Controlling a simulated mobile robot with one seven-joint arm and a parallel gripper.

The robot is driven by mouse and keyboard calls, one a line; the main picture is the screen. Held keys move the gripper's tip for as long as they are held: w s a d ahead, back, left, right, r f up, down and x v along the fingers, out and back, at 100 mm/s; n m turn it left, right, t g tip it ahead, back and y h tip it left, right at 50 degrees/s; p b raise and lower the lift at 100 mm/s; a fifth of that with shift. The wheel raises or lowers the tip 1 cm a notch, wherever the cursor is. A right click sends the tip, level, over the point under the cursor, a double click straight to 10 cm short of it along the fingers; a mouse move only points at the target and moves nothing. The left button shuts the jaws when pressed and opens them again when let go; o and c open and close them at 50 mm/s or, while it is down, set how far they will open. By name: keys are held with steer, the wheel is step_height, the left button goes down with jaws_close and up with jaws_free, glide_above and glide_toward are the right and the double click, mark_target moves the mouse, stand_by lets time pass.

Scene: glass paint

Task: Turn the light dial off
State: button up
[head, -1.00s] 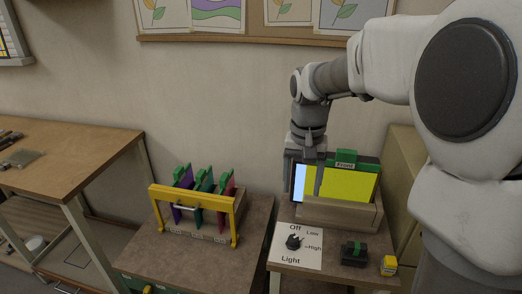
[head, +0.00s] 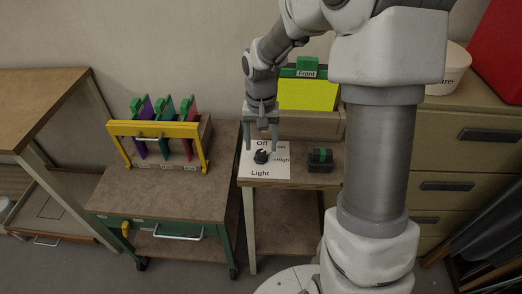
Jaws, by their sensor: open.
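The light dial (head: 261,157) is a small black knob on a white label plate (head: 277,172) marked Off, Low, High and Light. It sits at the front left of a small brown table. My gripper (head: 262,145) points down just above and behind the dial, with its two fingers apart and nothing seen between them. Part of the Low label is hidden by a finger. I cannot tell whether the fingers touch the dial, nor exactly where the knob points.
A black block with a green top (head: 320,159) stands right of the plate. Behind is a wooden holder with a yellow panel (head: 308,95) marked Front. Left is a cart with a yellow rack (head: 157,130) of coloured panels. Drawers (head: 468,135) stand at right.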

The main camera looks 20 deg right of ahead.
mark_target(261, 156)
steer(key=shift+f, duration=1.4)
jaws_close()
